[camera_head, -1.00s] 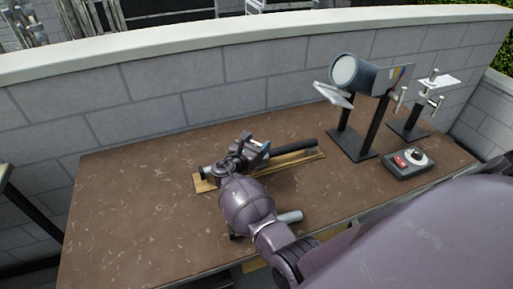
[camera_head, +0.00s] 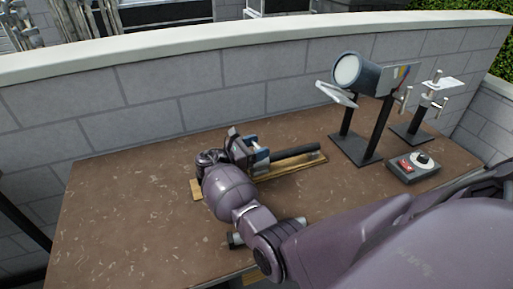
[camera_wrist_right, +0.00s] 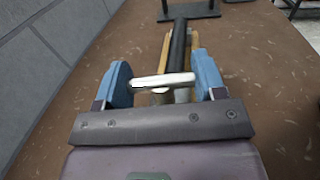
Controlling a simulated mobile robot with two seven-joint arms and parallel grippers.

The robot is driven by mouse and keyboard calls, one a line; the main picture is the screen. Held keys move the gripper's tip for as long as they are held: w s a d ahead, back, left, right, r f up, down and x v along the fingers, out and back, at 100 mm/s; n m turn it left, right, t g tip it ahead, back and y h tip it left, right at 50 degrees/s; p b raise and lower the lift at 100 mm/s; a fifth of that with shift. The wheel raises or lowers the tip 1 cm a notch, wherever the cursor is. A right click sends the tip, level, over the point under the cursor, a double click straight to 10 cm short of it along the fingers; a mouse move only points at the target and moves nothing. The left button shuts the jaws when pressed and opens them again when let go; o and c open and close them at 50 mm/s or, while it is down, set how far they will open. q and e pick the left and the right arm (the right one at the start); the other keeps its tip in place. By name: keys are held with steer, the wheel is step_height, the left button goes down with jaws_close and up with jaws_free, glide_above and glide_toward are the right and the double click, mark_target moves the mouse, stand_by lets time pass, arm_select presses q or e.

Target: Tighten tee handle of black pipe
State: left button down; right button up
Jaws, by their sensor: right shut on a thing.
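The black pipe (camera_head: 298,153) lies along a wooden board on the table, and its far end shows in the right wrist view (camera_wrist_right: 179,42). The silver tee handle (camera_wrist_right: 163,80) lies crosswise between the two blue fingers of my right gripper (camera_wrist_right: 164,79). The gripper is shut on the handle, spanning it end to end. In the head view my right gripper (camera_head: 258,153) is at the pipe's left part, and my wrist hides the pipe's left end. The handle cannot be made out there. My left gripper is not in view.
The wooden board (camera_head: 290,167) lies under the pipe. A lamp-like cylinder (camera_head: 356,72) on a black stand, a second stand (camera_head: 411,133) and a control box (camera_head: 414,167) are at the right. A grey block wall (camera_head: 150,105) runs behind. The table's left part (camera_head: 120,215) is clear.

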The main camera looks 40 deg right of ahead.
steer(key=o, duration=0.9)
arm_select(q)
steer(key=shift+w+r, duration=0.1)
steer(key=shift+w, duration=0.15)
arm_select(e)
steer(key=shift+a, duration=0.1)
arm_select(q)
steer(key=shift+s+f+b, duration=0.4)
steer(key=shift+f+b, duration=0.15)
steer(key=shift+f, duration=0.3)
arm_select(e)
steer(key=a, duration=0.7)
steer(key=w+a, duration=0.1)
steer(key=a, duration=0.2)
steer(key=shift+a, duration=0.25)
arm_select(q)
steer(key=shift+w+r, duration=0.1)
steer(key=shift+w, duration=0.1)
